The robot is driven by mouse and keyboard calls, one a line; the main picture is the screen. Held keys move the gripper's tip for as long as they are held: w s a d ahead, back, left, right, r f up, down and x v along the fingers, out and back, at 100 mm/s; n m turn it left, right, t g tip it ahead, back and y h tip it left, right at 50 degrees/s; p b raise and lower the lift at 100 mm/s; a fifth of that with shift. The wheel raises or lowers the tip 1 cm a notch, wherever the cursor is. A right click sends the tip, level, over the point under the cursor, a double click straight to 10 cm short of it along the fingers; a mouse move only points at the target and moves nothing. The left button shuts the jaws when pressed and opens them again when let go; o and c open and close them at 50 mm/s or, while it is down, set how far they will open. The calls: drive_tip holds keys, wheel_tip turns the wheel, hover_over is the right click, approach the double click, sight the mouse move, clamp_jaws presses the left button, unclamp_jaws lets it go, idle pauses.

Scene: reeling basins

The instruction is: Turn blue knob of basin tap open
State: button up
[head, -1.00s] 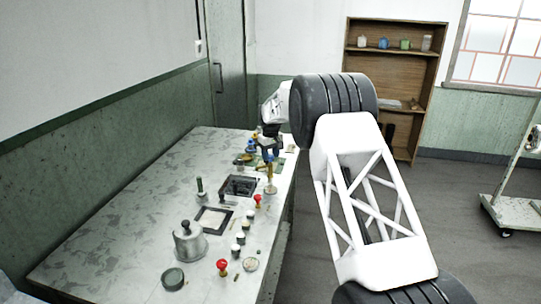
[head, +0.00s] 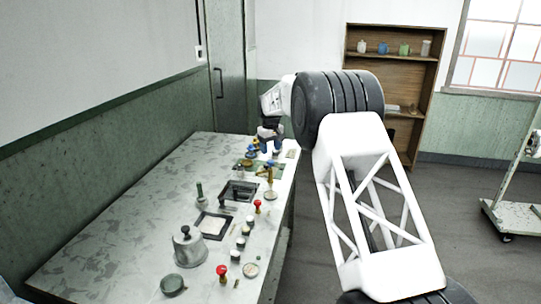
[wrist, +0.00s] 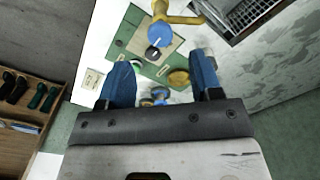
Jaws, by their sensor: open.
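A brass tap (wrist: 186,18) with a round blue knob (wrist: 160,36) shows at the top of the wrist view. My gripper (wrist: 162,72) is open and empty, its two blue fingers spread apart. The blue knob lies beyond the fingertips, apart from them, roughly in line with the gap. A second, smaller blue fitting (wrist: 158,97) shows low between the fingers, partly hidden by the gripper body. In the head view my gripper (head: 271,145) is above the far right end of the table, and a brass tap (head: 270,172) stands nearer the camera.
A green plate (wrist: 140,48) with a black knob (wrist: 152,53) and a brass disc (wrist: 178,78) lies near the tap. A dark grated basin (wrist: 250,14) is beside it. The table (head: 110,220) holds a metal pot (head: 189,246) and red knobs (head: 222,271). Its left side is mostly clear.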

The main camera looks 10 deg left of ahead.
drive_tip(key=shift+r, duration=0.9)
